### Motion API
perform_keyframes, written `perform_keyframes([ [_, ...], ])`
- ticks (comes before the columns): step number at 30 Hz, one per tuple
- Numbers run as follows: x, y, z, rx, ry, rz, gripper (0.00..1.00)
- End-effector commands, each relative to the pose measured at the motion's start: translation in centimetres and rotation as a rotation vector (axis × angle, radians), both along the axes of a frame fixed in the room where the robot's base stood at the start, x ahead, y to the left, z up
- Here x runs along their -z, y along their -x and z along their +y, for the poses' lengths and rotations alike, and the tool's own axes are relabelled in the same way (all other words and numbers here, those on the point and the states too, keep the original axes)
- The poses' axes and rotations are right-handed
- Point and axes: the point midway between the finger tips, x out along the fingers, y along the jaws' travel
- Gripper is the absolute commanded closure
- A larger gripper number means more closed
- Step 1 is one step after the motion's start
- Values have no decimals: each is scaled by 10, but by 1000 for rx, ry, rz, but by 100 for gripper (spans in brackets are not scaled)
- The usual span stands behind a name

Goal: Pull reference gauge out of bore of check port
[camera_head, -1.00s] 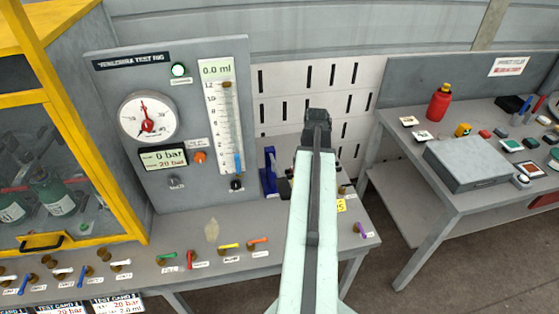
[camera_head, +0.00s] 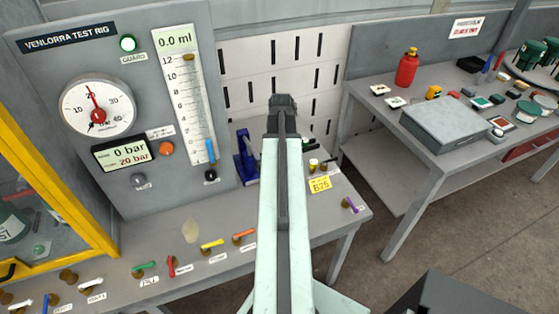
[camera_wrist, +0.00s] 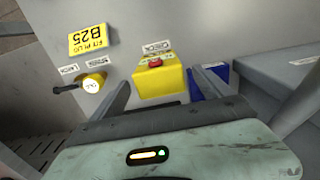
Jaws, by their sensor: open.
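In the wrist view, a yellow block (camera_wrist: 158,82) stands on the grey bench behind a small label that seems to read CHECK, which fits the check port. A small red round piece (camera_wrist: 155,62) sits at its top; it may be the end of the reference gauge, and the bore cannot be made out. My gripper (camera_wrist: 166,88) is open and empty, one finger on each side of the yellow block as seen from the wrist. I cannot tell whether they touch it. In the head view, my gripper (camera_head: 283,104) is over the bench, and my arm hides the block.
Left of the block, a yellow-sided cylinder (camera_wrist: 93,83) with a white face and black lever stands near a yellow B25 tag (camera_wrist: 88,40). A blue fixture (camera_wrist: 207,84) is close on the right; it also shows in the head view (camera_head: 245,160). The test rig panel (camera_head: 120,180) rises behind.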

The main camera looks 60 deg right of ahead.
Motion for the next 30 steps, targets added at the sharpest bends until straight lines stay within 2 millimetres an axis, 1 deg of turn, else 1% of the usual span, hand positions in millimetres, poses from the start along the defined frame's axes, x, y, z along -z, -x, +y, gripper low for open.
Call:
perform_keyframes([
  [1,13,0,0,0,0,0,11],
  [2,14,0,0,0,0,0,11],
  [10,12,0,0,-1,0,0,11],
  [11,12,0,0,-1,0,0,16],
  [12,12,0,0,-1,0,0,28],
  [14,12,-1,0,-1,0,0,44],
  [15,12,0,1,-1,0,0,55],
  [17,12,-1,0,-1,0,0,72],
  [18,12,-1,1,-1,0,0,83],
  [19,12,-1,0,-1,0,0,92],
  [20,12,-1,1,-1,0,0,39],
  [21,12,-1,1,-1,0,0,51],
  [23,12,-1,1,-1,0,0,67],
  [24,12,-1,1,-2,0,0,78],
  [26,12,-1,1,-2,1,-1,95],
  [27,12,-1,1,-2,1,-1,100],
  [30,12,-2,1,-2,0,-1,100],
])
